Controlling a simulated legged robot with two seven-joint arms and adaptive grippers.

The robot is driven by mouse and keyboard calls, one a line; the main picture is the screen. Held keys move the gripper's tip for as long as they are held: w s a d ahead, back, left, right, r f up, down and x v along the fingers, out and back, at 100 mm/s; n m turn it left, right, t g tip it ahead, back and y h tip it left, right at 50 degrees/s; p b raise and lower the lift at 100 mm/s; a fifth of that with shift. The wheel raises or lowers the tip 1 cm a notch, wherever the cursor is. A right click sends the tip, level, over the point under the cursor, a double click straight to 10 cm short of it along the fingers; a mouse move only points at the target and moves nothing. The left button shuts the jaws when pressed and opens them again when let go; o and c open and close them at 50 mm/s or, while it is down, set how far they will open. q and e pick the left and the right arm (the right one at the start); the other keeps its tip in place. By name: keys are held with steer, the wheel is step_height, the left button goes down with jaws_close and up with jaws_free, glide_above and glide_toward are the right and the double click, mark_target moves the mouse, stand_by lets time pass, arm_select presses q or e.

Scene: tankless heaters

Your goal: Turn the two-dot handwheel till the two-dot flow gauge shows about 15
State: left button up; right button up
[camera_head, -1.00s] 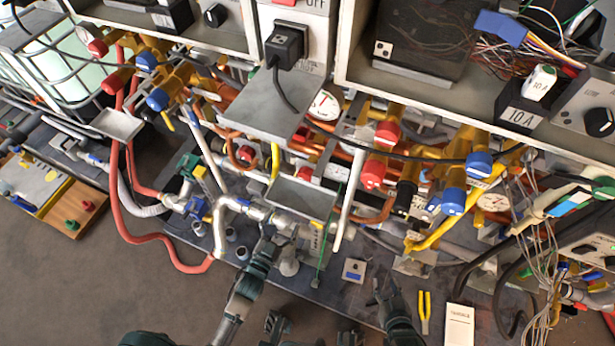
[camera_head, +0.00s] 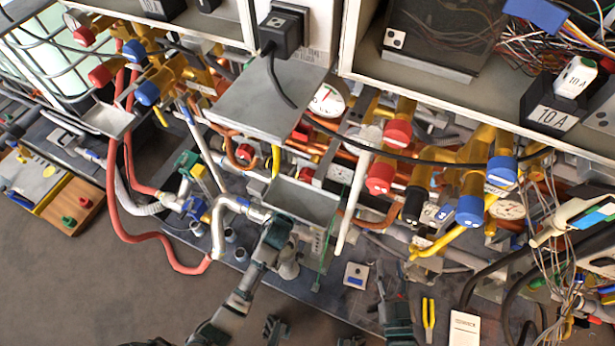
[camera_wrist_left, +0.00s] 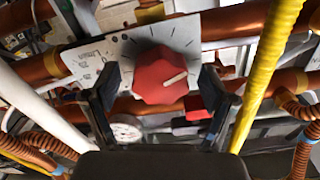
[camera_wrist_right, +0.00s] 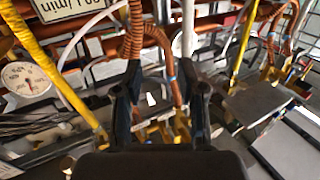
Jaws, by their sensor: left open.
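In the left wrist view a red faceted knob (camera_wrist_left: 160,78) with a white pointer line sits on a white scale plate (camera_wrist_left: 95,62) marked in L/min. My left gripper (camera_wrist_left: 158,92) is open, its fingers on either side of the knob; contact cannot be told. In the head view my left gripper (camera_head: 279,230) reaches in below the grey trays, and the knob is not clear there. A round gauge (camera_wrist_left: 127,130) shows partly behind the left finger; its reading is too small to tell. My right gripper (camera_wrist_right: 160,85) appears open and empty, near the bench front in the head view (camera_head: 394,300).
A two-dot tag (camera_head: 395,38) is on the dark box above. Grey trays (camera_head: 267,95) (camera_head: 303,202) overhang the pipes. A white dial (camera_wrist_right: 27,80) shows in the right wrist view. A yellow pipe (camera_wrist_left: 270,65) stands right of the knob. Cables hang at right.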

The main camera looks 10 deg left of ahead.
arm_select(q)
steer(key=shift+w, duration=0.25)
arm_select(e)
steer(key=shift+r, duration=0.2)
arm_select(q)
steer(key=c, duration=1.2)
arm_select(e)
steer(key=shift+w, duration=0.1)
arm_select(q)
steer(key=shift+o, duration=0.2)
steer(key=shift+r, duration=0.1)
arm_select(e)
steer(key=shift+f, duration=0.1)
